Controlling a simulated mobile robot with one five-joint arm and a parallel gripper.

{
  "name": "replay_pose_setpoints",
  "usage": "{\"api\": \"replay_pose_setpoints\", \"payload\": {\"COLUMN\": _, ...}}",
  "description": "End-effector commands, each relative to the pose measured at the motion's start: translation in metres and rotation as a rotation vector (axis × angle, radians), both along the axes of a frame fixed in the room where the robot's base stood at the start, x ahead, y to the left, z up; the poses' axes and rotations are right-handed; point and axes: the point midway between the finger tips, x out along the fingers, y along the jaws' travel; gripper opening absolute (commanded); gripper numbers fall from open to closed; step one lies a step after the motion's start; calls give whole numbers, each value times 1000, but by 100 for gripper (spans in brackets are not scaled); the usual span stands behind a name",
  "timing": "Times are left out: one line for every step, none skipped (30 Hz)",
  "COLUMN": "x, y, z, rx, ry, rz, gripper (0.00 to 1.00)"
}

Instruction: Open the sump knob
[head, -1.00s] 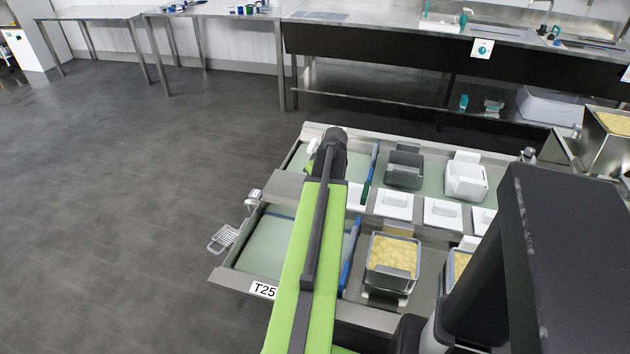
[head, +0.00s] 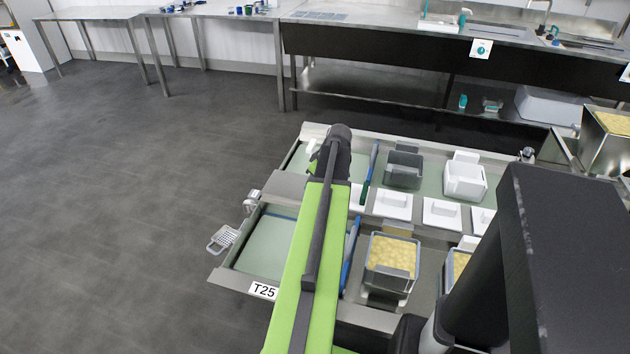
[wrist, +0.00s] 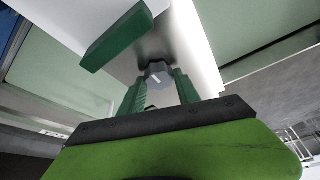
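A small grey faceted knob with a light mark on its face (wrist: 157,74) shows in the wrist view, set against a shiny metal surface. I take it for the sump knob. My gripper (wrist: 161,80) has two green fingers that stand apart, with the knob between or just beyond their tips. I cannot tell whether the fingers touch it. In the head view my gripper and the knob are hidden behind my green and black arm, which reaches over the left end of the press table (head: 283,187).
A dark green bar (wrist: 117,36) juts out just left of the knob in the wrist view. In the head view, cheese-filled moulds (head: 391,257), white lids (head: 393,204) and blue-handled tools (head: 349,255) lie right of my arm. Floor (head: 120,200) left of the table is clear.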

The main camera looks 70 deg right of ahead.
Motion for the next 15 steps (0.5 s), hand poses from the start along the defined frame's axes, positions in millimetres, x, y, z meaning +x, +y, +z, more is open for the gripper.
{"api": "replay_pose_setpoints", "payload": {"x": 0, "y": 0, "z": 0, "rx": -1, "ry": 1, "rz": 0, "gripper": 44}}
{"api": "replay_pose_setpoints", "payload": {"x": 0, "y": 0, "z": 0, "rx": -1, "ry": 1, "rz": 0, "gripper": 48}}
{"api": "replay_pose_setpoints", "payload": {"x": 0, "y": 0, "z": 0, "rx": -1, "ry": 1, "rz": 0, "gripper": 53}}
{"api": "replay_pose_setpoints", "payload": {"x": 0, "y": 0, "z": 0, "rx": -1, "ry": 1, "rz": 0, "gripper": 57}}
{"api": "replay_pose_setpoints", "payload": {"x": 0, "y": 0, "z": 0, "rx": -1, "ry": 1, "rz": 0, "gripper": 60}}
{"api": "replay_pose_setpoints", "payload": {"x": 0, "y": 0, "z": 0, "rx": -1, "ry": 0, "rz": 0, "gripper": 60}}
{"api": "replay_pose_setpoints", "payload": {"x": 0, "y": 0, "z": 0, "rx": -1, "ry": 0, "rz": 0, "gripper": 60}}
{"api": "replay_pose_setpoints", "payload": {"x": 0, "y": 0, "z": 0, "rx": -1, "ry": 0, "rz": 0, "gripper": 60}}
{"api": "replay_pose_setpoints", "payload": {"x": 0, "y": 0, "z": 0, "rx": -1, "ry": 0, "rz": 0, "gripper": 60}}
{"api": "replay_pose_setpoints", "payload": {"x": 0, "y": 0, "z": 0, "rx": -1, "ry": 0, "rz": 0, "gripper": 60}}
{"api": "replay_pose_setpoints", "payload": {"x": 0, "y": 0, "z": 0, "rx": -1, "ry": 0, "rz": 0, "gripper": 60}}
{"api": "replay_pose_setpoints", "payload": {"x": 0, "y": 0, "z": 0, "rx": -1, "ry": 0, "rz": 0, "gripper": 60}}
{"api": "replay_pose_setpoints", "payload": {"x": 0, "y": 0, "z": 0, "rx": -1, "ry": 0, "rz": 0, "gripper": 60}}
{"api": "replay_pose_setpoints", "payload": {"x": 0, "y": 0, "z": 1, "rx": -1, "ry": 0, "rz": 0, "gripper": 60}}
{"api": "replay_pose_setpoints", "payload": {"x": -1, "y": 0, "z": 2, "rx": -1, "ry": 0, "rz": 0, "gripper": 60}}
